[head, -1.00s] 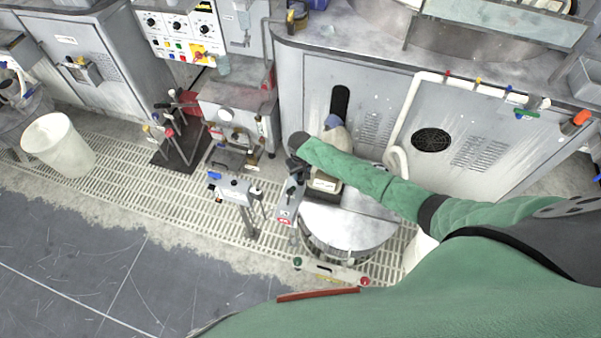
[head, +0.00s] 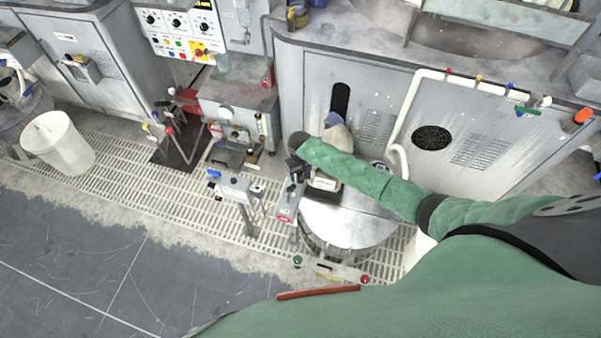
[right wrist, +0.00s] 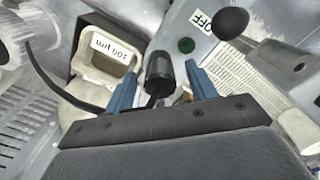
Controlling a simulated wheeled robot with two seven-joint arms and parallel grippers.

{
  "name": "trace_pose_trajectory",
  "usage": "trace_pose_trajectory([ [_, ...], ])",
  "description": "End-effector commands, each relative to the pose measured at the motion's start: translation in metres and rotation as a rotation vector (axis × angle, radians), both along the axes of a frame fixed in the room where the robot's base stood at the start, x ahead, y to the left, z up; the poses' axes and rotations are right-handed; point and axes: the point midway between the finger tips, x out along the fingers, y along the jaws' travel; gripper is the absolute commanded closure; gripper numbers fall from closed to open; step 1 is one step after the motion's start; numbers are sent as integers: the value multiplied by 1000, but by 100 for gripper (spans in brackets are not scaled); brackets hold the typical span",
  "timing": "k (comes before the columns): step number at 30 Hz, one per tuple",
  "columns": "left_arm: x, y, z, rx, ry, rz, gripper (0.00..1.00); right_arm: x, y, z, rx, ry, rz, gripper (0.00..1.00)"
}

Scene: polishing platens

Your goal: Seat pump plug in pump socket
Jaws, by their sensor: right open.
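A black cylindrical plug (right wrist: 159,67) with a thin black cable shows in the right wrist view. I take it for the pump plug. It stands between the two blue fingers of my right gripper (right wrist: 162,88). The fingers are spread, with a gap visible on either side of the plug. In the head view my right gripper (head: 294,168) is small and dark, over the left edge of the round drum (head: 350,225), and the plug cannot be made out there. I cannot identify the pump socket in either view. My left gripper is out of view.
In the right wrist view, a beige container (right wrist: 103,68) labelled 100 µm is left of the plug. In the head view, a valve stand (head: 237,188) is left of the gripper.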

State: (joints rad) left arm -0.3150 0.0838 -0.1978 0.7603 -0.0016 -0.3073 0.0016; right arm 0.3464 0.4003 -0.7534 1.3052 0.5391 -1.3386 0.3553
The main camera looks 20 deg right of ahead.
Motion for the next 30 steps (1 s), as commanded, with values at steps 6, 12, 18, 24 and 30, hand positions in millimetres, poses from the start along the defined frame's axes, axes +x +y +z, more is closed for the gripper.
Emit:
trace_pose_trajectory([
  [6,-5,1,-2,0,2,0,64,0,0,0,0,0,0,43],
  [12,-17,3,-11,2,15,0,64,0,0,4,0,-1,1,43],
  [18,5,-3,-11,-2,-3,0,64,0,0,27,1,-2,1,43],
  [24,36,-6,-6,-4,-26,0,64,0,0,56,0,-1,1,43],
  [30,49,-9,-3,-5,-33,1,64,0,0,74,0,-1,1,43],
])
